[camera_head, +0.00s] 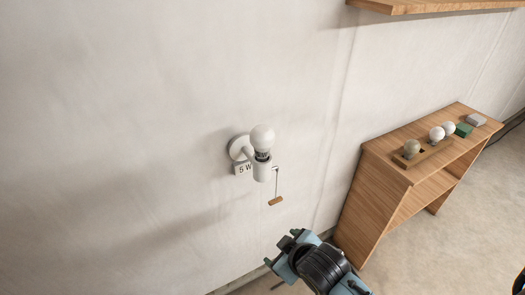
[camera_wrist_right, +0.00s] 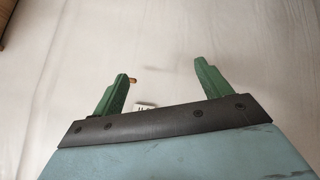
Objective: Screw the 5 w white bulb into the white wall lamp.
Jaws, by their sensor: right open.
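The white wall lamp (camera_head: 261,172) is fixed to the wall in the head view, its socket facing up. A white bulb (camera_head: 262,137) stands upright at the socket's mouth, its dark base partly showing; how deep it sits I cannot tell. A "5 W" label (camera_head: 243,170) is beside the lamp. A pull cord with a wooden handle (camera_head: 276,201) hangs below; its handle also shows in the right wrist view (camera_wrist_right: 132,80). My right gripper (camera_head: 283,247) is below the lamp, apart from the bulb. Its green fingers are open and empty in the wrist view (camera_wrist_right: 167,70). My left gripper is out of view.
A wooden shelf unit (camera_head: 375,190) stands to the right. On it is a wooden holder (camera_head: 424,156) with several bulbs, plus a green block (camera_head: 464,129) and a grey block (camera_head: 476,119). Another wooden shelf (camera_head: 430,5) is at the top. The wall left of the lamp is clear.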

